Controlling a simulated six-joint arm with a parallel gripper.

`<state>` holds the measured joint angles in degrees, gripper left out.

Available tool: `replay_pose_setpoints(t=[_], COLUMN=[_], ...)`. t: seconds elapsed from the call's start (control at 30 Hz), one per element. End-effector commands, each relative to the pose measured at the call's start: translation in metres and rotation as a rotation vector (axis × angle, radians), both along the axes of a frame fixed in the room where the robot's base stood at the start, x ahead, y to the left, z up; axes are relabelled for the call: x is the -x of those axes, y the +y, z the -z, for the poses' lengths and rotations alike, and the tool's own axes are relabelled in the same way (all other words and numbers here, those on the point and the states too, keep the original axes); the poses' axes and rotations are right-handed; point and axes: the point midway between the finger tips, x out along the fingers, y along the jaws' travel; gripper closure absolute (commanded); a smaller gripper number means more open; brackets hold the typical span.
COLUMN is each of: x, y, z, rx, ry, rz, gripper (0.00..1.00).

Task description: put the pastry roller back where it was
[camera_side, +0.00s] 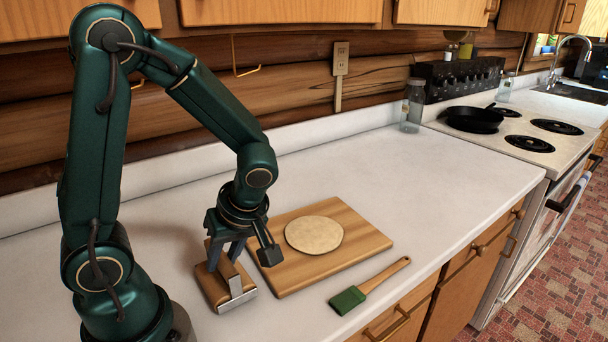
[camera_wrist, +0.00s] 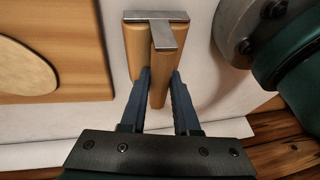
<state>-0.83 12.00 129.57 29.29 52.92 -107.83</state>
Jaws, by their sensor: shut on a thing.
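The pastry roller (camera_side: 216,287) has a wooden roller, a metal bracket and a wooden handle. In the side view it is at the left of the cutting board, low at the counter; I cannot tell whether it touches the counter. My gripper (camera_side: 230,245) points down over it. In the wrist view the roller (camera_wrist: 137,50) lies at the top middle, and my gripper (camera_wrist: 160,78) is shut on its wooden handle, with one finger on each side. The fingers hide part of the handle.
The wooden cutting board (camera_side: 361,238) carries a flat round of dough (camera_side: 314,234). A green-bristled brush (camera_side: 368,286) lies in front of the board. A glass jar (camera_side: 412,106) and a black pan (camera_side: 474,120) on the stove are farther back. The counter behind the board is clear.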

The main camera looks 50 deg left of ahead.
Motion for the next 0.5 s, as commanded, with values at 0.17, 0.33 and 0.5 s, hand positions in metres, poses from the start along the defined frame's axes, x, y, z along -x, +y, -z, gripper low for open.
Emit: replay_pose_setpoints(t=[0.17,0.33,0.5], x=[0.001,0.0011,0.0012], y=[-0.0006,-0.0008,-0.0006], z=[0.0064,0.0062,0.006], rx=[0.004,0.005,0.004], ry=[0.004,0.004,0.004], rz=[0.001,0.0,0.0], gripper=[1.0,0.41,0.41])
